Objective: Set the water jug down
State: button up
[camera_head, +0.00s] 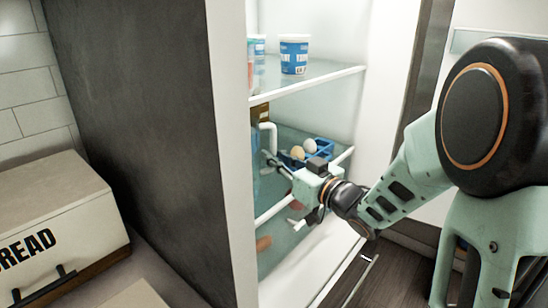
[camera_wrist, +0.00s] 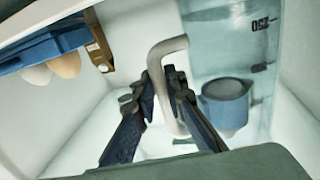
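The water jug (camera_wrist: 225,45) is clear pale blue with dark volume marks and a white handle (camera_wrist: 168,50). My gripper (camera_wrist: 160,83) has its two dark fingers on either side of the handle, closed in against it. In the head view my gripper (camera_head: 278,166) reaches into the open fridge at the middle shelf level. There the jug is mostly hidden by the fridge's side wall, and part of its white handle (camera_head: 270,127) shows above my gripper. I cannot tell whether the jug's base touches a shelf.
A blue egg holder (camera_head: 322,147) with eggs (camera_head: 309,146) is close to my gripper. A blue-and-white tub (camera_head: 294,55) stands on the glass shelf above. A blue cup (camera_wrist: 228,103) shows near the jug. The fridge's side wall (camera_head: 232,150) is close left; a bread box (camera_head: 50,215) is outside.

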jog(key=o, duration=0.4)
jog(key=shift+r+p, duration=0.3)
jog(key=v, duration=1.2)
